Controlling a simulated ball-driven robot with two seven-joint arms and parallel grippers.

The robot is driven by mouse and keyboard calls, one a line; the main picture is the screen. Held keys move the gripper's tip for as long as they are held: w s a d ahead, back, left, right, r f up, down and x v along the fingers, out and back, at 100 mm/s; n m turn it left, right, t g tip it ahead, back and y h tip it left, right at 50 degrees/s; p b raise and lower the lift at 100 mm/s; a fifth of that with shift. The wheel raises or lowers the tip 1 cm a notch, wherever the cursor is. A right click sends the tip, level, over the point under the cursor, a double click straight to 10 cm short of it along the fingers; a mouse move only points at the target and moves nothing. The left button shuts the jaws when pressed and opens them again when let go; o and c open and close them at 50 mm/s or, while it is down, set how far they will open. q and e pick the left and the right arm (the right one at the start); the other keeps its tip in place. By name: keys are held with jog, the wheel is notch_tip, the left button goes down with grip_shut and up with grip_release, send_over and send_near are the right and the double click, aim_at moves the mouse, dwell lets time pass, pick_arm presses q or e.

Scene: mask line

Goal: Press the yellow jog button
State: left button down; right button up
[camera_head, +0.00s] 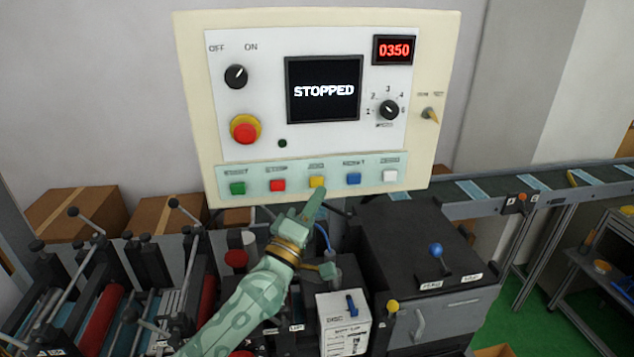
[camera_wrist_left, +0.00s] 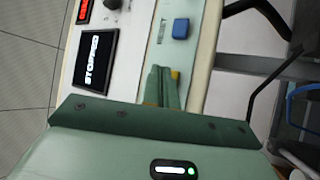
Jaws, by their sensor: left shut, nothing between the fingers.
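The yellow jog button (camera_head: 317,182) is the middle one in the row of buttons on the pale green strip of the control panel (camera_head: 190,100). In the left wrist view a small part of the yellow button (camera_wrist_left: 175,75) shows just beside my fingertips. My left gripper (camera_head: 316,194) is shut and empty, its tips just below the yellow button in the head view. It also shows shut in the left wrist view (camera_wrist_left: 161,72). I cannot tell whether the tips touch the button. The display (camera_head: 323,88) reads STOPPED. My right gripper is not in view.
A green button (camera_head: 237,188) and a red button (camera_head: 277,185) sit left of the yellow one. A blue button (camera_head: 353,179) and a white button (camera_head: 390,176) sit right. A red emergency knob (camera_head: 245,132) is above. Machine parts with levers stand below the panel.

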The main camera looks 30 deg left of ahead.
pick_arm(q)
jog(key=shift+s+d+p, duration=0.35)
jog(key=shift+s+d, duration=0.3)
jog(key=shift+s, duration=0.25)
jog(key=shift+s+d+p, duration=0.3)
jog(key=shift+s+d, duration=0.35)
jog(key=shift+s, duration=0.2)
